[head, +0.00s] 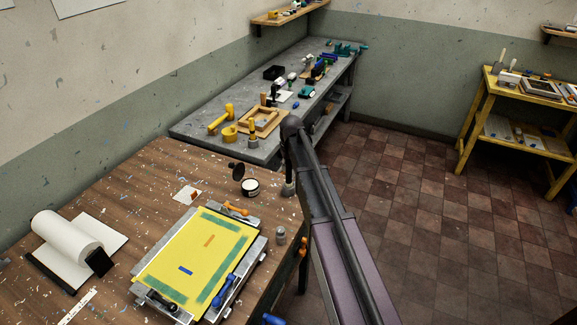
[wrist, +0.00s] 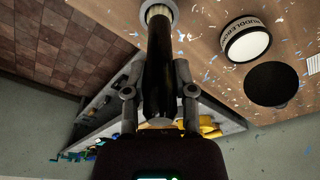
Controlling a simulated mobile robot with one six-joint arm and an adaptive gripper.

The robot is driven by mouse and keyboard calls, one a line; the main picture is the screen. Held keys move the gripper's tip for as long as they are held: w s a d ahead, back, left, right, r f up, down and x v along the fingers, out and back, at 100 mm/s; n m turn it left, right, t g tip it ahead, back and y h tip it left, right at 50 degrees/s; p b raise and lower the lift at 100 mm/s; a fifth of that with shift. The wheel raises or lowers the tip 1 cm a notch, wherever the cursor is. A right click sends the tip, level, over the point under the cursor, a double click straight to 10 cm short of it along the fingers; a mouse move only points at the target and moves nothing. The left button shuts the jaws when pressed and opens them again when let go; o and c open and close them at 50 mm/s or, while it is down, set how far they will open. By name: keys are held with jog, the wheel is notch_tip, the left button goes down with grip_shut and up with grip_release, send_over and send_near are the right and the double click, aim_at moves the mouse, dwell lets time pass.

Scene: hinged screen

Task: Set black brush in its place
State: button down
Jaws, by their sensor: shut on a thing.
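The black brush (wrist: 159,60) is in my gripper (wrist: 159,75), with a finger on each side of its dark body. Its pale end (wrist: 158,12) points away from my palm, at a round light-grey holder or cup (wrist: 173,8) on the brown table. The holder is cut off by the frame edge, so I cannot tell how deep the brush sits in it. In the head view my gripper (head: 289,165) hangs by the table's right edge, mostly dark, and the brush cannot be made out there.
A white-topped jar (head: 250,187) and a black lid (head: 238,170) lie close left of my gripper. The yellow hinged screen (head: 200,255), a grey pot (head: 280,235) and a paper roll (head: 67,235) are nearer on the table. A cluttered grey bench (head: 190,130) stands behind.

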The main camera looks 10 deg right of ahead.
jog(key=shift+f+b, duration=1.15)
jog(key=shift+f, duration=0.05)
jog(key=shift+c, duration=1.8)
grip_release()
jog(key=shift+r, duration=0.1)
notch_tip(320, 180, up, 9)
jog(key=p, duration=0.9)
jog(key=shift+r, duration=0.15)
jog(key=shift+s, duration=0.1)
jog(key=s+f+m+b, duration=0.1)
jog(key=s+f+b, duration=0.1)
jog(key=s, duration=1.2)
jog(key=s+f+g+b, duration=0.1)
jog(key=s+f+b, duration=0.2)
jog(key=s, duration=1.2)
jog(key=shift+d+f+m+g, duration=0.3)
jog(key=shift+d+f+m, duration=0.05)
jog(key=shift+f+m, duration=0.1)
